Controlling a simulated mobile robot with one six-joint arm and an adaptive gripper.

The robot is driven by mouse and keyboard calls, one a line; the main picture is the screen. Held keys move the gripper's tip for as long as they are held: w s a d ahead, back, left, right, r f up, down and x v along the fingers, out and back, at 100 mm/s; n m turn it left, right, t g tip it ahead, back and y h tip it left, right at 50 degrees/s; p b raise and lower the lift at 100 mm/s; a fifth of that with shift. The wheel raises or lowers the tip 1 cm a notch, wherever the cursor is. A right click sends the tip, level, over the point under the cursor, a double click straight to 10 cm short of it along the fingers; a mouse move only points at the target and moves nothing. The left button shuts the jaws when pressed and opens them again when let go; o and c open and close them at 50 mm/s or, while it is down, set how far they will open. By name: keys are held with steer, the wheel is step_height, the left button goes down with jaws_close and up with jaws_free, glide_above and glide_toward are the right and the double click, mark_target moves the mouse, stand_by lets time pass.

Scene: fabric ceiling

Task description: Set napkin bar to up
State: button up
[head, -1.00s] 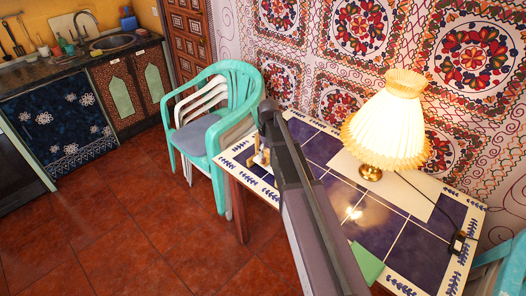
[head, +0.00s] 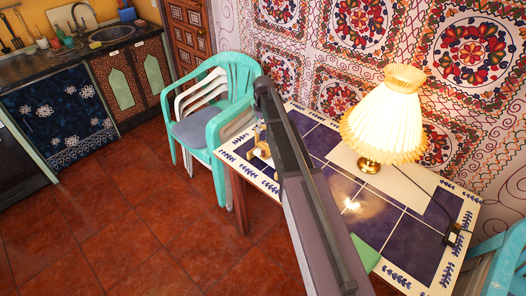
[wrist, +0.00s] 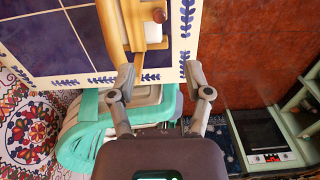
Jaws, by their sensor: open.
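The napkin holder stands on the tiled table (head: 318,140) near its left end, beside my arm in the head view. It shows as a small pale-brown wooden piece (head: 262,149), partly hidden by my arm. In the wrist view the wooden holder (wrist: 112,32) is at the top, with white napkins (wrist: 153,33) and a dark red knob (wrist: 158,15). I cannot tell whether its bar is up or down. My gripper (wrist: 159,70) is open and empty, its fingertips just short of the holder at the table's edge. The left fingertip appears close to the holder's wooden end.
A lit lamp (head: 390,125) stands on the table, with a cord to a small black box (head: 453,233). A green item (head: 365,252) lies near the front edge. Stacked turquoise and white chairs (head: 232,90) stand beyond the table's left end. The floor at left is clear.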

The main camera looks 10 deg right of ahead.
mark_target(263, 151)
steer(key=shift+f+b, duration=6.65)
steer(key=shift+f, duration=0.1)
